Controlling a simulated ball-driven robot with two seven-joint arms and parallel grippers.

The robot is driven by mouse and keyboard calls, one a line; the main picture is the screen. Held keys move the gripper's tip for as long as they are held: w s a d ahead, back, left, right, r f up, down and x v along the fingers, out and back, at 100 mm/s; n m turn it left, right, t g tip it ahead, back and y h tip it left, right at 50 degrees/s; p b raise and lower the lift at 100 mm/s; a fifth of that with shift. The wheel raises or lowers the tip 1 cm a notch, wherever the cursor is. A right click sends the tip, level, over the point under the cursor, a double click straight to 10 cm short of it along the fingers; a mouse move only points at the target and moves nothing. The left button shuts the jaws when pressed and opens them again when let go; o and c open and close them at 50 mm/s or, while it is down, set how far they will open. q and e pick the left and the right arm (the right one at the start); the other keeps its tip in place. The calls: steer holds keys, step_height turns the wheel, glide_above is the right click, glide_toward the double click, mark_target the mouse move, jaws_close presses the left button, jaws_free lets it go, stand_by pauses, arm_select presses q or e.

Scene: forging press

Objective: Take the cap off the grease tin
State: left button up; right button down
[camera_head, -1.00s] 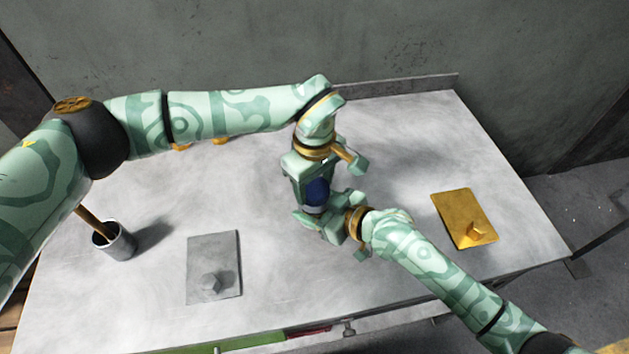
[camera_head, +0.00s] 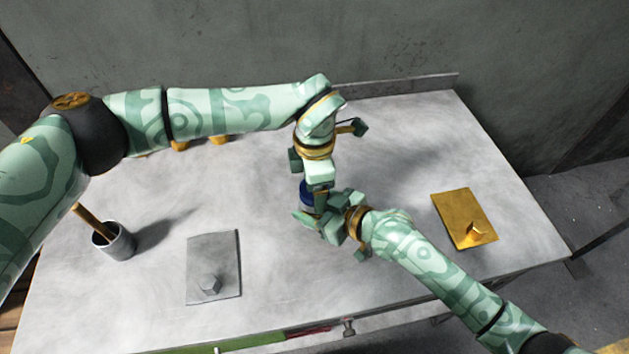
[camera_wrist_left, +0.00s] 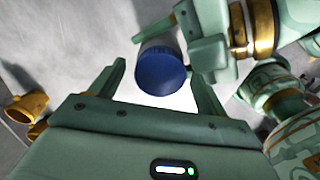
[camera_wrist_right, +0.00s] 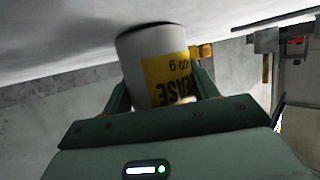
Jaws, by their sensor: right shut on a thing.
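The grease tin is a pale cylinder with a yellow label (camera_wrist_right: 165,75), seen in the right wrist view between the fingers of my right gripper (camera_head: 322,210), which is shut on it. The blue cap (camera_wrist_left: 161,77) sits on the tin's end in the left wrist view. In the head view only a bit of the blue cap (camera_head: 306,192) shows, the rest hidden by my grippers. My left gripper (camera_head: 312,188) is right above the tin. Its fingers are apart on either side of the cap, with gaps showing.
A gold plate (camera_head: 462,215) lies at the right. A low ledge (camera_head: 405,88) runs along the back.

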arm_select(q)
steer(key=shift+r, duration=2.2)
steer(key=shift+c, duration=0.4)
steer(key=r, duration=0.1)
steer(key=w+r+m, duration=0.1)
steer(key=r, duration=0.1)
steer(key=shift+w+a+t, duration=0.2)
steer(key=shift+a+t, duration=0.05)
steer(key=shift+t, duration=0.15)
steer(key=m, duration=0.2)
steer(key=r+m, duration=0.1)
steer(key=m, duration=0.2)
steer(key=shift+s, duration=0.2)
steer(key=m, duration=0.2)
steer(key=shift+s+m, duration=0.2)
steer(key=shift+m, duration=0.2)
steer(key=m, duration=0.4)
steer(key=shift+s+d+f+g, duration=0.25)
steer(key=shift+s+g, duration=0.1)
steer(key=shift+g, duration=0.05)
steer(key=shift+f+m, duration=0.3)
steer(key=shift+m, duration=0.1)
step_height(320, 180, down, 7)
steer(key=shift+f, duration=0.2)
steer(key=shift+c, duration=0.4)
